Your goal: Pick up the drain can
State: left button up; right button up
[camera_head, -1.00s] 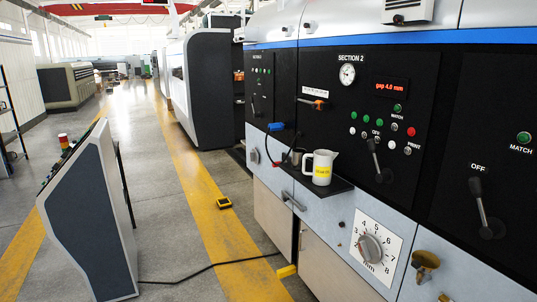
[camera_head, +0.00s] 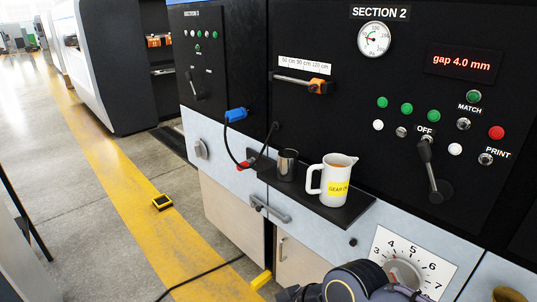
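A small grey metal can (camera_head: 287,165) stands upright on the black shelf (camera_head: 345,211) on the front of the machine. It is the likeliest drain can, but I see no label on it. Just right of it stands a white jug (camera_head: 330,180) with a handle on its left and a yellow label that seems to read GEAR OIL. A dark part of one of my arms, apparently the right, shows at the bottom edge, below and apart from the shelf. Its fingertips cannot be made out. My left gripper is out of view.
A red-ended cable (camera_head: 247,163) hangs just left of the can. A handle (camera_head: 270,209) sticks out below the shelf. Above are a lever with an orange end (camera_head: 318,86) and a panel lever (camera_head: 430,170). A numbered dial (camera_head: 404,272) is lower right.

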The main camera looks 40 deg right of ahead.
aim_at(287, 159)
jog(key=i+j+z, duration=0.1)
jog(key=i+z, duration=0.35)
jog(key=i+j+z, duration=0.25)
jog(key=i+z, duration=0.25)
jog(key=k, duration=0.05)
